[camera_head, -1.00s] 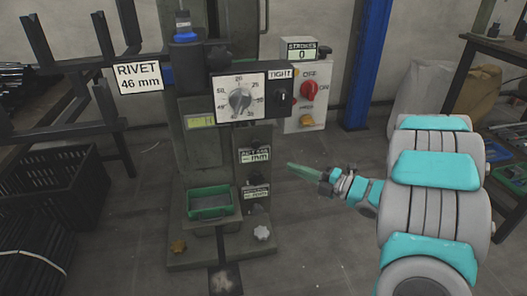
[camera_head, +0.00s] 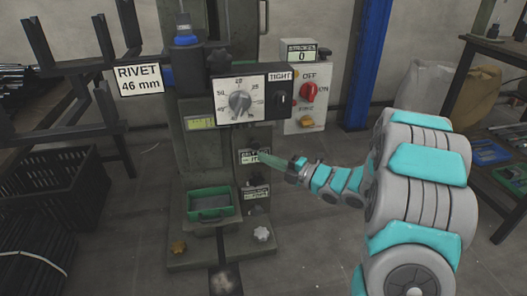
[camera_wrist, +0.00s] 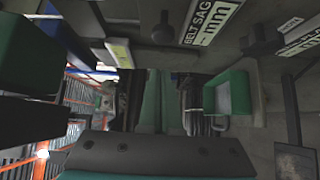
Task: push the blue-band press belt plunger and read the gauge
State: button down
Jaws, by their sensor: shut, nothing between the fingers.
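The press (camera_head: 225,165) has a blue band (camera_head: 186,39) at its upper left. Its BELT SAG plate (camera_head: 248,156) is on the front column; the same plate shows in the wrist view (camera_wrist: 212,22), with mm on it and no readable number. A dark round plunger knob (camera_wrist: 165,30) sits beside that plate in the wrist view. My gripper (camera_head: 267,160) is shut and empty, its green fingers together in front of the plate's right part and partly covering it. In the wrist view my fingertips (camera_wrist: 161,75) point past the knob; I cannot tell contact.
A second plate (camera_head: 255,191) is below. A dial panel (camera_head: 240,98), a yellow-green display (camera_head: 201,123) and a green tray (camera_head: 209,201) are on the press. A switch box (camera_head: 308,95) and blue post (camera_head: 369,65) stand behind.

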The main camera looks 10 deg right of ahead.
aim_at(259, 146)
jog(key=shift+w, duration=2.05)
jog(key=shift+w+f, duration=0.2)
jog(key=shift+w, duration=0.3)
jog(key=shift+w+b, duration=0.4)
jog(key=shift+b, duration=0.05)
jog(key=shift+w+r, duration=0.15)
jog(key=shift+r, duration=0.05)
